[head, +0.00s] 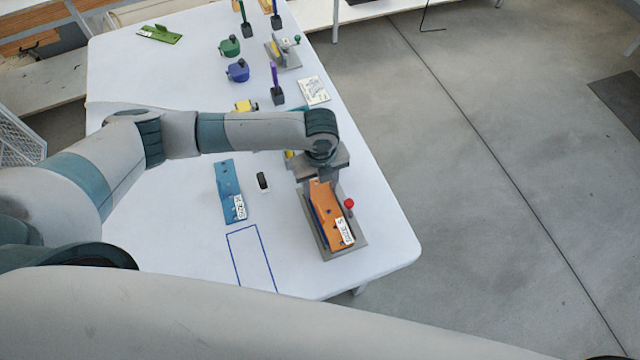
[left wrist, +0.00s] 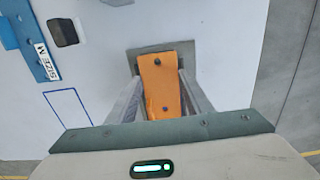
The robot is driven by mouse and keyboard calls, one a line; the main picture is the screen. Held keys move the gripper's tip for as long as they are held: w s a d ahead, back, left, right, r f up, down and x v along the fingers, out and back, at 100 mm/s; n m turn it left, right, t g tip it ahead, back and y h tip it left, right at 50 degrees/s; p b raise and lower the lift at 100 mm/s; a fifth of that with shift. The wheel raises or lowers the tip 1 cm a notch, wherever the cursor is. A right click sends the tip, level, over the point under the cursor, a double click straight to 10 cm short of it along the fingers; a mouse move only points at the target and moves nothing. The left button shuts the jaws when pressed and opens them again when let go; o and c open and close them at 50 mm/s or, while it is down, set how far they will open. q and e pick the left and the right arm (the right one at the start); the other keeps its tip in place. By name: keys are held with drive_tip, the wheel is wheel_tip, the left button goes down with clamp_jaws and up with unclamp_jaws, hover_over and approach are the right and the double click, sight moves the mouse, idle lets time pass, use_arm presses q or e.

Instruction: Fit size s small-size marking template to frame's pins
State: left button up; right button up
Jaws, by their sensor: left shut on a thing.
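The orange size S template (head: 325,205) lies lengthwise over the grey frame (head: 355,244) at the table's right side. Its white label reads "SIZE S". My left gripper (left wrist: 163,92) is shut on the template, with one finger along each side in the left wrist view. The template (left wrist: 160,75) also shows there, with the grey frame plate (left wrist: 184,47) beyond it. In the head view the wrist hides the template's far end. I cannot tell whether the template rests on the frame or hovers just above. The pins are not clearly visible. My right gripper is out of view.
A blue template (head: 228,182) marked "SIZE M" lies left of a small dark object (head: 263,181). A blue outlined rectangle (head: 232,258) on the table is empty. A red knob (head: 349,203) stands beside the frame. A green template (head: 160,34) and several tools lie farther back.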

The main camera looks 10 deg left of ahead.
use_arm(q)
drive_tip(key=shift+f+b, duration=0.55)
drive_tip(key=shift+f, duration=0.45)
idle(0.4)
drive_tip(key=o, duration=1.1)
drive_tip(key=shift+r, duration=0.2)
drive_tip(key=shift+r+p, duration=1.25)
drive_tip(key=shift+p, duration=0.15)
drive_tip(key=shift+r+p, duration=0.5)
drive_tip(key=shift+r, duration=0.6)
drive_tip(key=shift+s+f, duration=0.1)
